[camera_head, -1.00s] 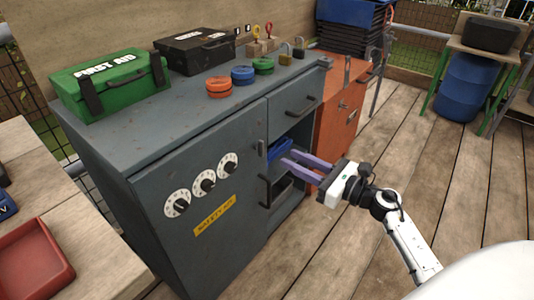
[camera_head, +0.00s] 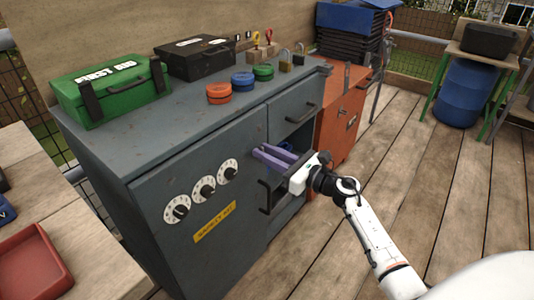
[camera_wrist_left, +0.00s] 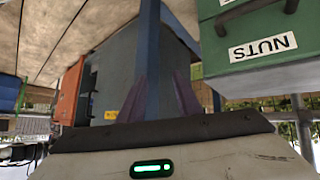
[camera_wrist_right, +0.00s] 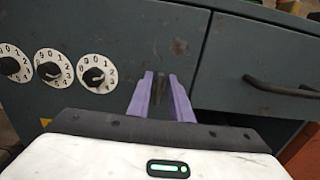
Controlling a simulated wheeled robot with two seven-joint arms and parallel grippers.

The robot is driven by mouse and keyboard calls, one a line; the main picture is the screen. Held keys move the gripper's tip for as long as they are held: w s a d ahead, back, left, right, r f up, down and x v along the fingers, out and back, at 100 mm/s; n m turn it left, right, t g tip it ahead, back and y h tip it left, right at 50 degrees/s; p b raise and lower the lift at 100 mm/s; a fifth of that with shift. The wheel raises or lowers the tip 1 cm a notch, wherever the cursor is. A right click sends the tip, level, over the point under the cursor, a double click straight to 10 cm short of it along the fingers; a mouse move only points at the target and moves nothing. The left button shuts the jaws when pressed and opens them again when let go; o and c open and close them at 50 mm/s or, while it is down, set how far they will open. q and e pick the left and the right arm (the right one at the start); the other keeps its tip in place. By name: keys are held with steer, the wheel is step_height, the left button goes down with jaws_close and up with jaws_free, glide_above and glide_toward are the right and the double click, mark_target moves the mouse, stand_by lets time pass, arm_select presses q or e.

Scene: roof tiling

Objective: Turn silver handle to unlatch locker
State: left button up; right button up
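The grey locker (camera_head: 150,225) has a front door with three white number dials (camera_head: 204,188) and a yellow label (camera_head: 215,221). A small dark-grey upright handle (camera_wrist_right: 159,84) is by the door's right edge, just right of the dials in the right wrist view. No bright silver shows on it. My right gripper (camera_head: 259,152) reaches it from the right, with purple fingers apart on either side of the handle; contact cannot be told. My left gripper (camera_wrist_left: 160,95) is open and empty, seen only in its own wrist view.
A black pull (camera_head: 264,196) sits below my right gripper. A drawer handle (camera_wrist_right: 283,87) is to its right. An orange cabinet (camera_head: 340,125) stands beside the locker. A green first-aid box (camera_head: 110,90) and padlocks (camera_head: 285,62) are on top. A blue post (camera_wrist_left: 149,45) is near my left gripper.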

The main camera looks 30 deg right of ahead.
jaws_close()
